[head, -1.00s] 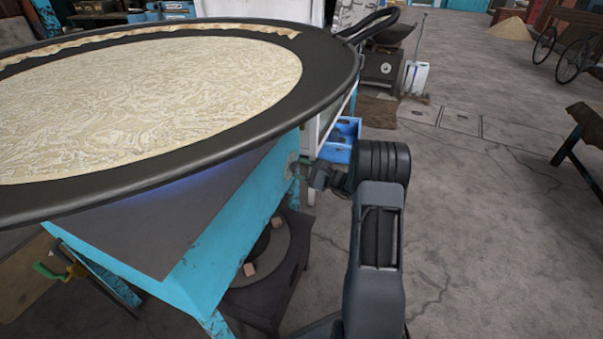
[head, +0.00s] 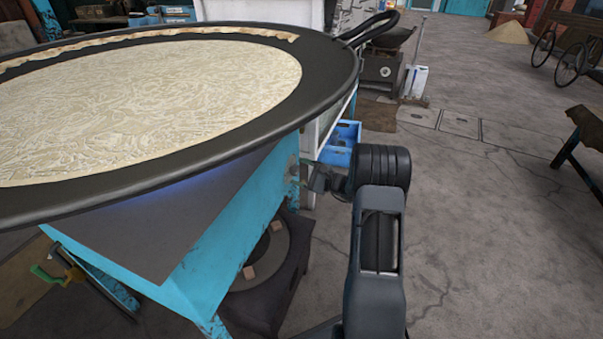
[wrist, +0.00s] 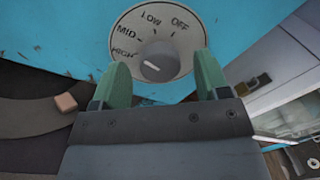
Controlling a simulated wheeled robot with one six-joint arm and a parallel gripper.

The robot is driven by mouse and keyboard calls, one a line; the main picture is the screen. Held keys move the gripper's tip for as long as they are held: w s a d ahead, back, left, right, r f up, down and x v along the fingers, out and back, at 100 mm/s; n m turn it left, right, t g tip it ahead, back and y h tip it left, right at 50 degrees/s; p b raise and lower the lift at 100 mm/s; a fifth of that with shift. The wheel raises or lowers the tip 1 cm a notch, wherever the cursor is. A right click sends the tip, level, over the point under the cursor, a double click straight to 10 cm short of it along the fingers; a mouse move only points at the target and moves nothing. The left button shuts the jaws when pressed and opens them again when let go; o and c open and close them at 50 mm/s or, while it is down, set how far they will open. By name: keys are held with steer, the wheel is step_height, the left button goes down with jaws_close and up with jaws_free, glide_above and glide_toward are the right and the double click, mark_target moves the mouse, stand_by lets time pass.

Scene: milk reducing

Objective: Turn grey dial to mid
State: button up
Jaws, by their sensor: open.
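The grey dial (wrist: 158,65) sits on a round pale plate marked OFF, LOW, MID and HIGH in the wrist view. Its white mark points left, toward the HIGH side; the exact setting is hard to read. My gripper (wrist: 161,74) is open, with one green finger on each side of the dial. I cannot tell whether either finger touches it. In the head view, my gripper's end is beside the blue stand's right edge, where the dial is too small to make out. A wide black pan (head: 322,90) of creamy milk (head: 150,100) rests above the stand.
The blue stand (head: 225,250) lies left of my arm, and the pan rim overhangs it. A dark burner (head: 262,262) is beneath. A blue crate (head: 341,140) is on the floor behind my gripper. The concrete floor to the right is mostly open.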

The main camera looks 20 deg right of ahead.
steer(key=p+v, duration=0.3)
steer(key=v, duration=1)
steer(key=shift+s+d, duration=0.25)
steer(key=shift+s, duration=0.05)
